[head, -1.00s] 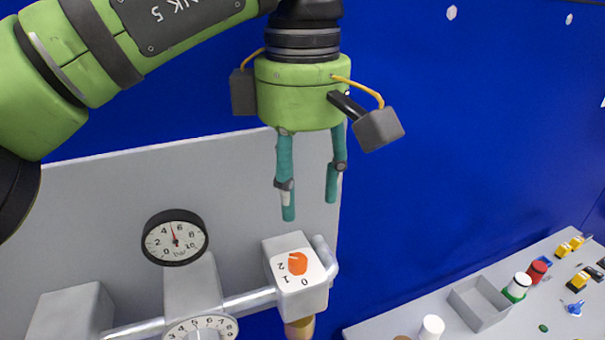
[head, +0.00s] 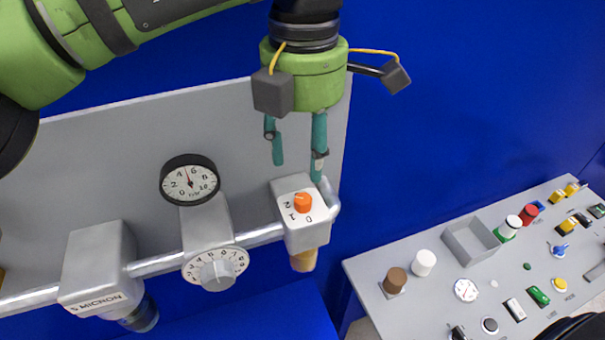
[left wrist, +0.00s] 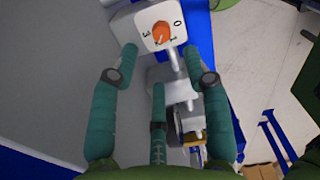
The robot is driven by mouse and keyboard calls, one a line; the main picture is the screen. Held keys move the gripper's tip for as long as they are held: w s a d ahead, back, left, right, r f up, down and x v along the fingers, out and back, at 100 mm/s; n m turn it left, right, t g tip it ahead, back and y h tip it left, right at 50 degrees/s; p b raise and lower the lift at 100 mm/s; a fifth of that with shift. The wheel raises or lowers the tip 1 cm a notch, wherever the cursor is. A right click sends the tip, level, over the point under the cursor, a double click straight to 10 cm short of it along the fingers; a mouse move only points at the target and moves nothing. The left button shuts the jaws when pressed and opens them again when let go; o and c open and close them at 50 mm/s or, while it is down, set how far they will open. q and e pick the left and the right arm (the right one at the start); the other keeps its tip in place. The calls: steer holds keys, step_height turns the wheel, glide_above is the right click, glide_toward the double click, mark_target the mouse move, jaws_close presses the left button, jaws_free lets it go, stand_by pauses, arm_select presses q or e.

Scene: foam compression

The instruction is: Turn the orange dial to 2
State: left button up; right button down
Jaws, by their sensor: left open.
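The orange dial (head: 302,202) is a small knob on a white plate marked 0, 1 and 2, on a grey block (head: 306,238) at the right end of the pipe. I cannot tell surely which number it points at. It also shows in the left wrist view (left wrist: 161,34), at the top, ahead of the fingertips. My left gripper (head: 298,168) is open and empty, its teal fingers pointing down just above and behind the dial, apart from it. In the left wrist view (left wrist: 159,62) two fingers flank the line to the dial and a third lies below. My right gripper is not seen.
A round gauge (head: 189,181) and a numbered grey dial (head: 215,270) stand left of the block. A grey back panel (head: 110,165) rises behind. A table (head: 440,310) with a grey bin (head: 470,243), knobs and switches is at right.

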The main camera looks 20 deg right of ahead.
mark_target(302, 198)
arm_select(q)
steer(key=shift+a+f+n, duration=0.1)
steer(key=shift+f+n, duration=0.3)
steer(key=shift+n, duration=0.6)
steer(key=shift+s+f+p, duration=0.1)
steer(key=shift+f+p, duration=0.2)
step_height(302, 198, down, 6)
steer(key=shift+r+p, duration=0.25)
steer(key=shift+p, duration=0.95)
steer(key=shift+f, duration=0.6)
jaws_close()
